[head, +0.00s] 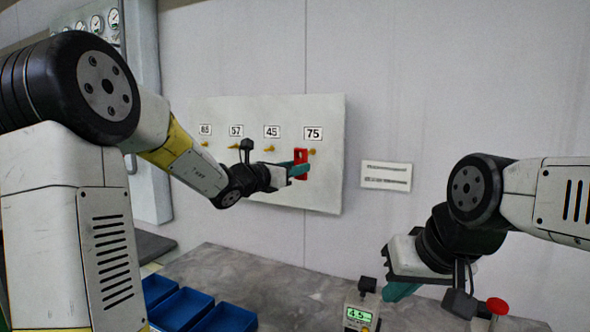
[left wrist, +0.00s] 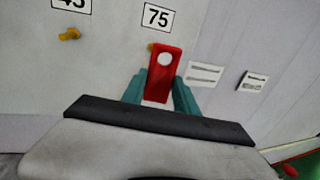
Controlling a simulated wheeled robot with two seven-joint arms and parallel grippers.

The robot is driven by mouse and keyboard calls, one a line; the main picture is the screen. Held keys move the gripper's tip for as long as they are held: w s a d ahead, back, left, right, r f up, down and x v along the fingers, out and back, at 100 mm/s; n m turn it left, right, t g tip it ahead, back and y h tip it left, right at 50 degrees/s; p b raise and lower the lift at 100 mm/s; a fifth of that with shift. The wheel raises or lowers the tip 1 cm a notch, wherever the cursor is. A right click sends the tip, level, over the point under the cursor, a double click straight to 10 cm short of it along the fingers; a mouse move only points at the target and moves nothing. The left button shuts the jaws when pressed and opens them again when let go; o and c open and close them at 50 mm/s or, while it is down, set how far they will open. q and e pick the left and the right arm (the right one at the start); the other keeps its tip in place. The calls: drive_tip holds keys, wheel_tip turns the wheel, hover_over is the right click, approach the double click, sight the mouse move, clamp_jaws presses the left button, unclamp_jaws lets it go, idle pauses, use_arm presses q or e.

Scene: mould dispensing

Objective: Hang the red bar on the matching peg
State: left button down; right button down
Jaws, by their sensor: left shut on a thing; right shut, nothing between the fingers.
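The red bar (head: 302,158) is upright in my left gripper (head: 300,171), held by its lower part between teal fingers. It also shows in the left wrist view (left wrist: 161,78), with a round hole near its top. The white pegboard (head: 270,190) carries yellow pegs under number labels. The peg under 75 (head: 313,151) shows just right of the bar's top in the head view and left of it in the left wrist view (left wrist: 151,47). I cannot tell the gap between bar and peg. My right gripper (head: 401,291) is shut and empty, low at the right.
The peg under 45 (head: 269,149) and two others are empty. A small device (head: 359,316) with a green display reading about 45 stands on the grey worktop (head: 255,275). Blue bins (head: 182,308) are at lower left. A red button (head: 497,306) is at lower right.

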use_arm(q)
drive_tip(key=shift+w+d+f, duration=0.1)
drive_tip(key=shift+w+d, duration=0.35)
drive_tip(key=shift+w, duration=0.65)
drive_tip(key=shift+w+d+f, duration=0.1)
drive_tip(key=shift+w+d, duration=0.4)
drive_tip(key=shift+w, duration=0.65)
drive_tip(key=shift+w+d+f, duration=0.1)
drive_tip(key=shift+w+d, duration=0.35)
drive_tip(key=shift+w, duration=0.65)
drive_tip(key=c, duration=0.9)
unclamp_jaws()
drive_tip(key=shift+o, duration=0.2)
